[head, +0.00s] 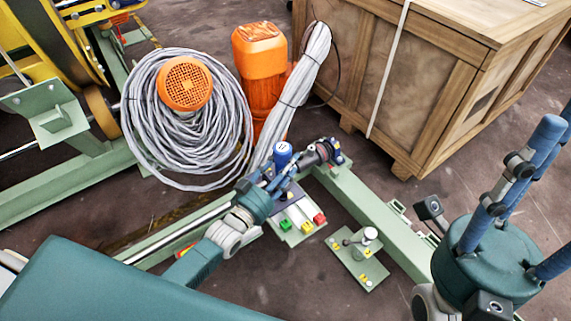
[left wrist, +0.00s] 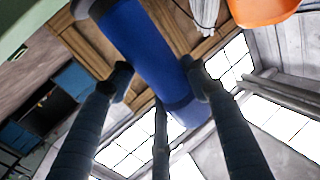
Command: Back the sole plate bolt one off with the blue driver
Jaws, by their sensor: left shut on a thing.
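My left gripper (head: 280,180) is shut on the blue driver (head: 283,153), whose round blue end with a pale top stands up from the fingers. In the left wrist view the blue driver (left wrist: 145,52) runs slantwise between the fingers of my left gripper (left wrist: 160,82). The driver's lower end is hidden in the head view. A pale green sole plate (head: 350,270) with small yellow parts and a white-topped post (head: 370,234) lies right of the gripper; I cannot tell which bolt is number one. My right gripper (head: 535,190) is at the right edge, fingers spread and empty.
A small panel (head: 290,238) with green, yellow and red blocks sits just below the left gripper. A green beam (head: 375,215) runs past the plate. Behind are a grey cable coil (head: 145,120), an orange motor (head: 262,80) and a wooden crate (head: 430,80).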

